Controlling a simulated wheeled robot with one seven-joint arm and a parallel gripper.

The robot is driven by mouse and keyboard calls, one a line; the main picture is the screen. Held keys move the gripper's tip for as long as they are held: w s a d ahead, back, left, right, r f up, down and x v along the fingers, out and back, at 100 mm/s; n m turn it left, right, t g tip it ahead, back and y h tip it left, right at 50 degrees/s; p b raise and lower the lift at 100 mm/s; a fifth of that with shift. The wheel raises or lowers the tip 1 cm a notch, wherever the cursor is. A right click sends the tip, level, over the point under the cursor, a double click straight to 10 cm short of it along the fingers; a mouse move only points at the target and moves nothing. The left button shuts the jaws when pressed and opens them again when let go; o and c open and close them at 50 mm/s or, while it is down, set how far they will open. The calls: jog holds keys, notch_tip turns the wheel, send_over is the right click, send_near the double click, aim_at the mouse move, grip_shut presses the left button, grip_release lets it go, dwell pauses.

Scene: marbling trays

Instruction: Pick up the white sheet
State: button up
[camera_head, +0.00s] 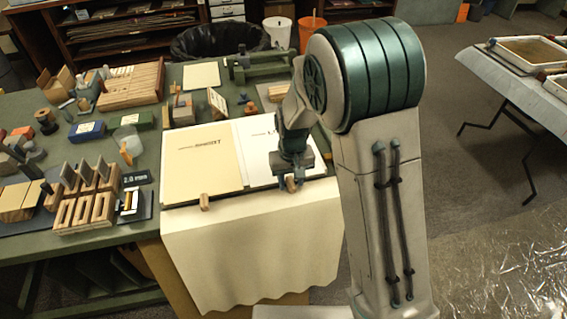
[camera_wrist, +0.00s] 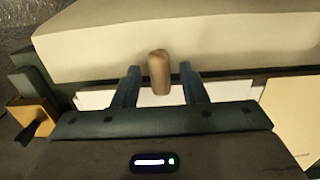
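The white sheet (camera_head: 256,150) with dark print lies on the table, right of a cream sheet (camera_head: 200,160) with similar print. My arm and gripper cover its right part. My gripper (camera_head: 291,181) points down at the sheet's front edge. In the wrist view, my gripper (camera_wrist: 160,69) is open, its two blue fingers apart on either side of a small wooden peg (camera_wrist: 159,80). Clear gaps show between the peg and both fingers. A white strip (camera_wrist: 97,99), likely the white sheet's edge, shows behind the fingers, partly hidden by the gripper body.
A second wooden peg (camera_head: 204,202) stands at the cream sheet's front edge. Pale cloth (camera_head: 250,250) hangs over the table front. Wooden blocks (camera_head: 88,205) and small tools crowd the left. A separate table (camera_head: 500,75) with trays stands right, across open floor.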

grip_shut()
jog(key=shift+r, duration=0.15)
